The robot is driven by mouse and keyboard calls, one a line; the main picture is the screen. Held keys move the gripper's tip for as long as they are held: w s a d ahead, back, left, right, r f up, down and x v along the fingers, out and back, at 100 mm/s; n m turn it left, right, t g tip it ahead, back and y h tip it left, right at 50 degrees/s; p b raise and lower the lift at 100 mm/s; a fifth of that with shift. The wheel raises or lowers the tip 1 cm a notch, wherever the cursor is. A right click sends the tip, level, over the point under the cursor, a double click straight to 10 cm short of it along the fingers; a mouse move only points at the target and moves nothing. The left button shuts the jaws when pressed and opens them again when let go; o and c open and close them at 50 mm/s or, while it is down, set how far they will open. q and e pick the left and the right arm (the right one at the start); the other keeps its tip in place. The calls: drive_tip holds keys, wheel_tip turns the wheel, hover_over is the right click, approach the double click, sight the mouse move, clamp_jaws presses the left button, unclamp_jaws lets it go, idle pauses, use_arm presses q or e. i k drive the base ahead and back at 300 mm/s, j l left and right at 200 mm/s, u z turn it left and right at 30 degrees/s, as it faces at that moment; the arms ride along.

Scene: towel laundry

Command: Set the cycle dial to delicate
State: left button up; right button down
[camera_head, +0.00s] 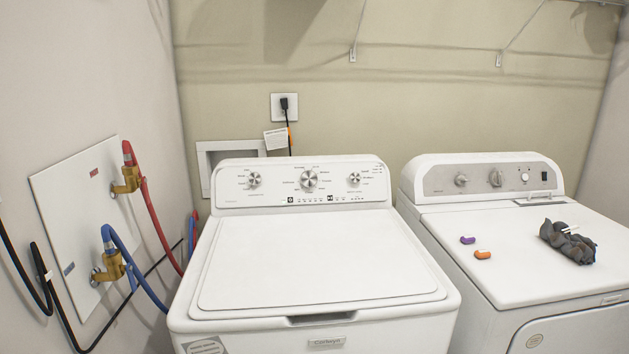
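A white top-loading washer (320,260) stands in the middle with its lid shut. Its back panel carries three silver dials: a larger middle dial (308,179), a left dial (254,179) and a right dial (353,178). The print around them is too small to read, so I cannot tell which setting any dial points to. A second white machine (520,240) at the right has a grey panel with a large middle knob (495,178), a left knob (461,180) and a smaller right one (524,177). Neither of my grippers is in view.
On the right machine's top lie a purple item (467,240), an orange item (482,254) and a dark crumpled cloth (568,241). Red hose (152,215) and blue hose (135,268) hang at the left wall. The washer lid is clear.

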sight(309, 178)
drive_tip(key=i+j+u, duration=0.1)
drive_tip(key=i+u, duration=0.15)
drive_tip(key=u, duration=0.15)
drive_tip(key=i+u, duration=0.5)
drive_tip(key=u, duration=0.25)
